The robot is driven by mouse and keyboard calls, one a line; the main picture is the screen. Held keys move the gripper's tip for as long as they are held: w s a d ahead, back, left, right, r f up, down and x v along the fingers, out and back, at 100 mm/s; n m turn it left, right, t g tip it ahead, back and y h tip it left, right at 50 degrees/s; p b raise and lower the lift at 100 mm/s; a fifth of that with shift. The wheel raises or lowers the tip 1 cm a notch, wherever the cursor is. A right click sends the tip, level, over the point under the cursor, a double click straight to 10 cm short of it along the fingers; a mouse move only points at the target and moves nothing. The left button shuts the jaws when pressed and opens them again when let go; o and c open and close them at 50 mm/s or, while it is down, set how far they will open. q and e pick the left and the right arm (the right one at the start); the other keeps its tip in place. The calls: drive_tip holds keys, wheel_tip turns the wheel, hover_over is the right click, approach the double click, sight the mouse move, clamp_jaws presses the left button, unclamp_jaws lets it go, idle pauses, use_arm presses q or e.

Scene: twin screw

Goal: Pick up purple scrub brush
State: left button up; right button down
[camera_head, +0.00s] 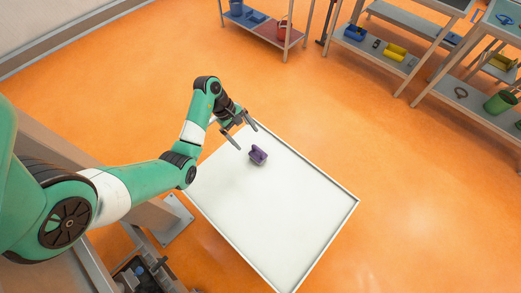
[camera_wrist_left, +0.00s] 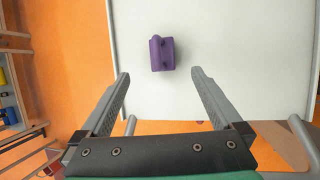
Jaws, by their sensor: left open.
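The purple scrub brush (camera_head: 258,155) lies on the white tabletop (camera_head: 270,205), towards its far left end in the head view. In the left wrist view the brush (camera_wrist_left: 162,54) sits on the white surface, beyond the fingertips and roughly midway between them. My left gripper (camera_head: 243,138) is open and empty, close to the brush in the head view and apart from it. Its two fingers also show in the left wrist view (camera_wrist_left: 160,75), spread wide on either side. My right gripper is not seen.
The table has a thin raised rim (camera_head: 327,180). The rest of its top is bare. Shelves with a red bucket (camera_head: 284,29), blue and yellow bins, and a green bucket (camera_head: 499,102) stand at the back, across open orange floor (camera_head: 410,190).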

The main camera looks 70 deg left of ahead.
sight(258, 150)
use_arm(q)
drive_tip(key=b+x, duration=0.2)
drive_tip(key=x, duration=0.5)
drive_tip(key=shift+d+r, duration=0.15)
drive_tip(key=b+x, duration=0.2)
drive_tip(key=x, duration=0.3)
drive_tip(key=shift+s+d, duration=0.15)
drive_tip(key=shift+d, duration=0.05)
drive_tip(key=c, duration=1.5)
drive_tip(key=shift+r+p, duration=0.35)
drive_tip(key=shift+r, duration=0.1)
wheel_tip(258, 150, up, 3)
drive_tip(key=shift+f+p, duration=0.1)
drive_tip(key=shift+p, duration=0.6)
drive_tip(key=s+d+r+p, duration=0.6)
drive_tip(key=s+d+r, duration=0.2)
drive_tip(key=s, duration=0.3)
drive_tip(key=shift+r, duration=0.6)
